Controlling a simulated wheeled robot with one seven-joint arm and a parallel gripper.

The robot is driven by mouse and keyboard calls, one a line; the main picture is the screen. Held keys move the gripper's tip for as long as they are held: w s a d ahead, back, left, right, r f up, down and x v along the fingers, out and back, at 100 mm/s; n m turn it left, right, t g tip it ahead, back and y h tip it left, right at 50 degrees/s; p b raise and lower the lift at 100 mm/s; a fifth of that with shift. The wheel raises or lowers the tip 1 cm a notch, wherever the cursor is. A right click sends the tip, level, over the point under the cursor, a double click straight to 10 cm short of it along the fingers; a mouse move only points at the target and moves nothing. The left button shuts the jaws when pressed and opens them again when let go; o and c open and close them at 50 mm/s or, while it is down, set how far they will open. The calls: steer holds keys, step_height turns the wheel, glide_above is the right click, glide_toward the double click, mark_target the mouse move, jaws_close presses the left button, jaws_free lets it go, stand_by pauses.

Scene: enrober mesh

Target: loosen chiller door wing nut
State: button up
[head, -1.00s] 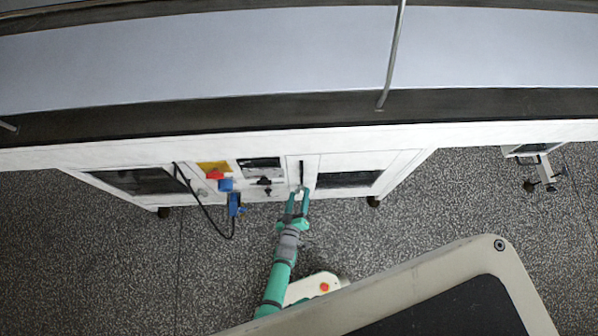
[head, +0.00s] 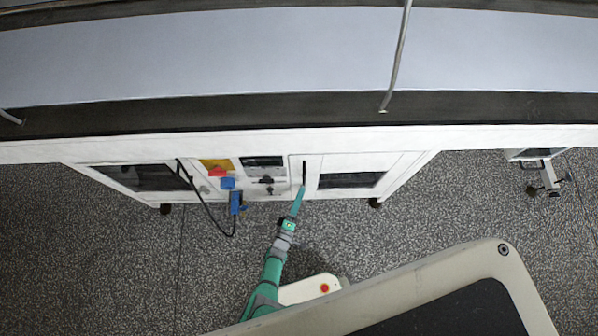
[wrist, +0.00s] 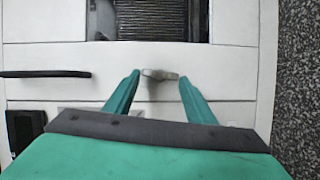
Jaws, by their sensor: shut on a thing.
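The wing nut (wrist: 158,74) is a small light-grey piece on the white cabinet front, seen in the wrist view between my fingertips. Its wings lie across the gap, level in that picture. My gripper (wrist: 159,77) has one green finger at each end of the nut and is shut on it. In the head view my gripper (head: 301,190) meets the cabinet front just below a black upright handle (head: 304,172); the fingers line up edge-on and the nut is hidden. The handle also shows in the wrist view (wrist: 45,74), left of the nut.
The white cabinet (head: 420,160) hangs below a long machine bed. A dark window (head: 352,180) sits right of the handle. Left are a red-yellow switch (head: 216,168) and a blue plug (head: 235,203) with a looping black cable.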

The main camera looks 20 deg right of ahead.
steer(key=shift+w+f+n, duration=0.15)
steer(key=shift+w+n, duration=0.05)
steer(key=shift+n, duration=0.5)
steer(key=shift+a, duration=0.15)
steer(key=shift+s, duration=0.2)
steer(key=o, duration=1)
steer(key=shift+o, duration=0.2)
steer(key=v, duration=1)
steer(key=shift+s+a+f, duration=0.15)
steer(key=shift+s+f, duration=0.05)
steer(key=shift+s, duration=0.1)
